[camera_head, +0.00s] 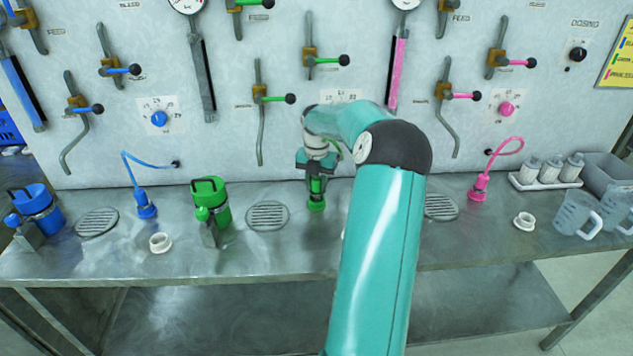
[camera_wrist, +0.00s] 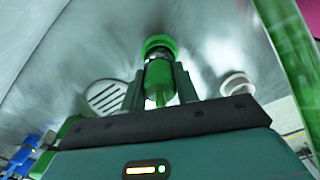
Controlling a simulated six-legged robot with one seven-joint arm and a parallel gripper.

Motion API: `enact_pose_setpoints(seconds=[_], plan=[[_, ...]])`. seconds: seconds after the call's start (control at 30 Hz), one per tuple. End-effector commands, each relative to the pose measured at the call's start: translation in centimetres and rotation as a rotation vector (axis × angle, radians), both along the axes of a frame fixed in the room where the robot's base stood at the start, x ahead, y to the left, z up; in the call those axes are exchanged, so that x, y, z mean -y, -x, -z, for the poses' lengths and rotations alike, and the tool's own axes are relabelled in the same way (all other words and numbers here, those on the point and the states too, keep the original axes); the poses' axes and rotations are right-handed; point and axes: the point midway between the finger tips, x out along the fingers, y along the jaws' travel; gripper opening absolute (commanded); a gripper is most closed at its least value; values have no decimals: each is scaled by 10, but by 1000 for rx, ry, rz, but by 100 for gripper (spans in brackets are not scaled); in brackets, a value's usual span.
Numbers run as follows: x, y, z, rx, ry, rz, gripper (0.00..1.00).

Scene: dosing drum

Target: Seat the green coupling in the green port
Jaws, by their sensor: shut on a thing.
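The green coupling (camera_head: 317,203) is upright, low at the counter behind my arm. My gripper (camera_head: 316,184) is above it, pointing down, with its fingers shut around its body. In the wrist view the coupling (camera_wrist: 158,82) sits between the two fingers of my gripper (camera_wrist: 158,73), and a wider green ring shows at its far end. I cannot tell whether this ring is part of the coupling or the green port, nor whether it touches the counter. No separate green port can be made out.
A green canister (camera_head: 211,203) and a round drain grate (camera_head: 267,216) stand left of the coupling. Blue (camera_head: 146,207) and pink (camera_head: 478,190) couplings with hoses flank it. White rings (camera_head: 161,242) (camera_head: 525,220) sit near the front. The wall panel (camera_head: 230,120) carries valve levers.

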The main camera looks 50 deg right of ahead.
Motion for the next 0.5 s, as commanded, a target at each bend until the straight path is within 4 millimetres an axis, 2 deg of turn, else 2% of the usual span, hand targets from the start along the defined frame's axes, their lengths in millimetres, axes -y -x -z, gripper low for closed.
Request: enact_pose_setpoints(seconds=[0.5], plan=[[0, 0, 4, -1, -1, 0, 6]])
